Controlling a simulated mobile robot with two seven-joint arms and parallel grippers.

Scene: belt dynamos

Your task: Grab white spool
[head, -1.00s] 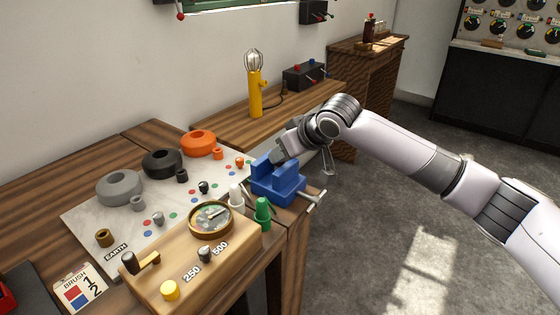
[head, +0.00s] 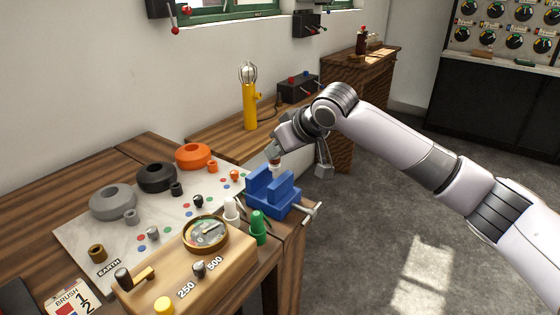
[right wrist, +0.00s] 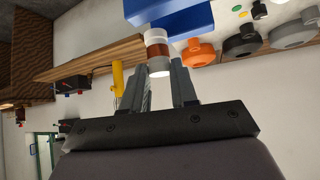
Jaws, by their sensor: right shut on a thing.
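The white spool, with a copper-brown band around its middle, shows in the right wrist view (right wrist: 157,50) at the fingertips. In the head view the spool (head: 276,170) is small and partly hidden by my gripper. My right gripper (head: 273,153) is shut on it and holds it at the blue vise (head: 268,201), by the top of the jaws. The fingers also show in the right wrist view (right wrist: 158,76), one on each side of the spool. I cannot tell whether the spool touches the vise. My left gripper is out of view.
Grey (head: 113,203), black (head: 157,178) and orange (head: 193,156) rings lie on the pale board. White (head: 231,209) and green (head: 257,228) pegs and a round gauge (head: 205,234) stand close to the vise. A yellow lamp (head: 249,105) stands behind. Floor to the right is clear.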

